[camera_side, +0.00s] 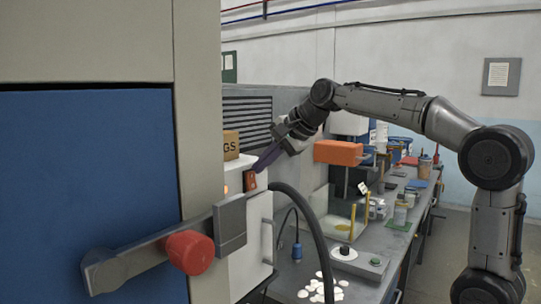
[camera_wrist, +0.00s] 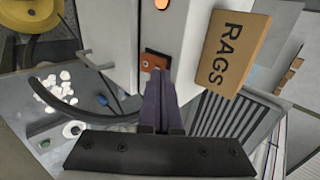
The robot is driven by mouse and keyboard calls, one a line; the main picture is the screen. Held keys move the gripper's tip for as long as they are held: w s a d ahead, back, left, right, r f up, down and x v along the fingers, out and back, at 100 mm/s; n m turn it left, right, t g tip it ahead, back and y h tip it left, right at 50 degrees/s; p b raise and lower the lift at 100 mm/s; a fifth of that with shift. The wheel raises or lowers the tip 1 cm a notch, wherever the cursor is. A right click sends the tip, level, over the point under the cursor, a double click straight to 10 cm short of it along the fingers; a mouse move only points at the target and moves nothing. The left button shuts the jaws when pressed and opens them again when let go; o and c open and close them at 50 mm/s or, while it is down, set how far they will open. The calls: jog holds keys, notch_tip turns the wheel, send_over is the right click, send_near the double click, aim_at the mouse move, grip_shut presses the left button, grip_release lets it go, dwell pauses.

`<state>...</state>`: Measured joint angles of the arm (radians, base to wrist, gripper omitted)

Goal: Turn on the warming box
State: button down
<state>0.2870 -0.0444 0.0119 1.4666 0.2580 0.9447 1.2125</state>
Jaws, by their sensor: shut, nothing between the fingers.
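The warming box (camera_side: 256,225) is a white cabinet at the centre-left of the side view, and its pale front also shows in the wrist view (camera_wrist: 112,30). An orange-red rocker switch (camera_side: 250,181) sits in a dark frame on it; the switch also shows in the wrist view (camera_wrist: 150,62). A round orange lamp (camera_wrist: 161,4) beside the switch looks lit. My gripper (camera_side: 257,169) has its purple fingers shut together and empty. In the wrist view its fingertips (camera_wrist: 158,73) are at the switch's lower edge, partly covering it; I cannot tell whether they touch.
A cardboard RAGS box (camera_side: 231,146) stands on top of the warming box. A large cabinet with a blue door and red-knobbed handle (camera_side: 190,252) fills the left foreground. A dark hose (camera_side: 312,225) curves beside the box. White shells (camera_side: 322,288) lie on the bench.

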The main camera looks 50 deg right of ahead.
jog(key=v, duration=1.3)
jog(key=shift+w+a, duration=0.15)
jog(key=s+a+f+n+g+y, duration=0.1)
jog(key=s+a+f+n, duration=0.4)
jog(key=s+a+f, duration=0.35)
jog(key=s+f+n+g, duration=0.1)
jog(key=s+f+n, duration=0.2)
jog(key=f, duration=0.4)
jog(key=s+f+n, duration=0.4)
jog(key=f+n, duration=0.1)
jog(key=f, duration=0.2)
jog(key=s+f+n+g+h, duration=0.1)
jog(key=s+f+n, duration=0.2)
jog(key=f+n, duration=0.2)
notch_tip(320, 180, down, 3)
jog(key=shift+s+d+r+g, duration=0.1)
jog(key=shift+s+d+g, duration=0.1)
jog(key=shift+s+g, duration=0.1)
